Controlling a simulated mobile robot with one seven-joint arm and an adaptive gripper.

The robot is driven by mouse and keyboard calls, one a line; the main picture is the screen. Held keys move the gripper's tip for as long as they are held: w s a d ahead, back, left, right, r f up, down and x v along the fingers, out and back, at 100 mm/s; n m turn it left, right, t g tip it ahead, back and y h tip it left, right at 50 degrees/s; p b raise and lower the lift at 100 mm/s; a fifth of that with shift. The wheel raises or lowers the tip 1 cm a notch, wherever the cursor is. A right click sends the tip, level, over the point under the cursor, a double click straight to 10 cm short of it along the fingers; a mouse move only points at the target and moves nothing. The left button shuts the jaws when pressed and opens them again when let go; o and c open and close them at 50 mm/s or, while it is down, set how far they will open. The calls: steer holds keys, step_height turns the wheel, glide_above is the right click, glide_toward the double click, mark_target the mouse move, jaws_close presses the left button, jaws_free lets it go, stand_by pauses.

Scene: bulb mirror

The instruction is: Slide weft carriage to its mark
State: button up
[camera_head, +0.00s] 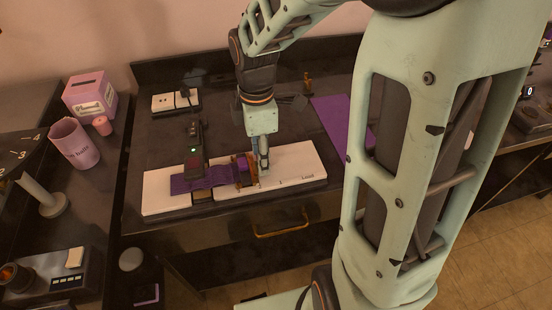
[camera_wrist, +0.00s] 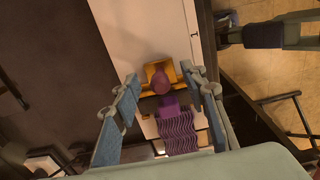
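The weft carriage is a gold-brown block with a purple knob (camera_head: 245,170), on a long white board (camera_head: 295,162) on the dark bench. In the wrist view the gold carriage (camera_wrist: 156,74) and its round purple knob (camera_wrist: 161,83) lie between my finger tips. Purple ribbed cloth (camera_head: 205,179) runs left from it. My gripper (camera_head: 263,166) points down at the carriage's right side in the head view. In the wrist view my gripper (camera_wrist: 161,80) is open, its fingers either side of the carriage; contact is unclear. Small dark marks (camera_head: 281,181) are on the board right of the carriage.
A dark device with a green light (camera_head: 194,150) stands over the cloth at left. A purple mat (camera_head: 335,118) lies behind at right. A pink cup (camera_head: 74,143) and pink box (camera_head: 90,96) are far left. The board right of the carriage is clear.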

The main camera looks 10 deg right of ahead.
step_height(320, 180, up, 7)
steer(key=p, duration=0.6)
steer(key=shift+r+p, duration=0.1)
steer(key=shift+p, duration=0.2)
steer(key=shift+d, duration=0.1)
